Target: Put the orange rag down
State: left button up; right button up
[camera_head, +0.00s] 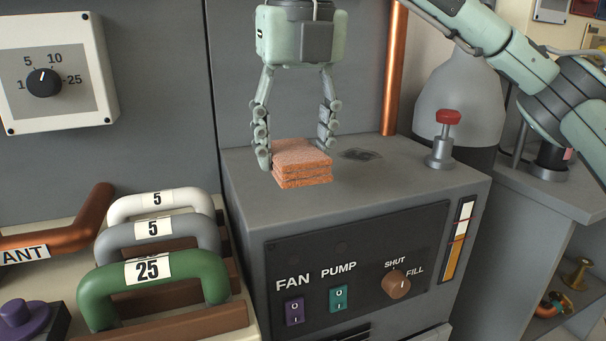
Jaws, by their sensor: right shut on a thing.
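The orange rag (301,162) is a folded, layered square at the top left of the grey cabinet (400,184). My right gripper (295,152) comes down from above, with one finger at the rag's left side and the other at its back right. It is shut on the rag. The rag is at or just above the cabinet top; I cannot tell whether it touches it. My left gripper is not in view.
A red-capped valve (445,140) and a grey cylinder (460,100) stand at the right. A dark stain (360,154) marks the cabinet top. A copper pipe (394,75) rises behind. Handles labelled 5, 5 and 25 (150,285) stand at the left. The cabinet top's middle is clear.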

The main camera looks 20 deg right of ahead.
aim_at(303, 201)
jog(key=shift+w+d+f, duration=0.5)
jog(key=shift+w+d, duration=0.05)
jog(key=shift+d, duration=0.15)
jog(key=shift+f, duration=0.2)
notch_tip(303, 201, down, 4)
jog(key=shift+r, duration=0.15)
jog(key=o, duration=0.6)
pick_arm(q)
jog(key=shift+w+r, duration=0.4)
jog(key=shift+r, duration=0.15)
pick_arm(e)
jog(key=o, duration=0.4)
jog(key=r, duration=0.3)
jog(key=s+r+p, duration=0.1)
jog(key=r, duration=0.7)
jog(key=shift+s+r, duration=0.1)
jog(key=shift+s, duration=0.2)
pick_arm(q)
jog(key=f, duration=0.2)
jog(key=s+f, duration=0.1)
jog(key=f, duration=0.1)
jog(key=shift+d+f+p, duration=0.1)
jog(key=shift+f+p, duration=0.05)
jog(key=shift+p, duration=0.15)
pick_arm(e)
jog(key=shift+s+r, duration=0.1)
jog(key=shift+r, duration=0.3)
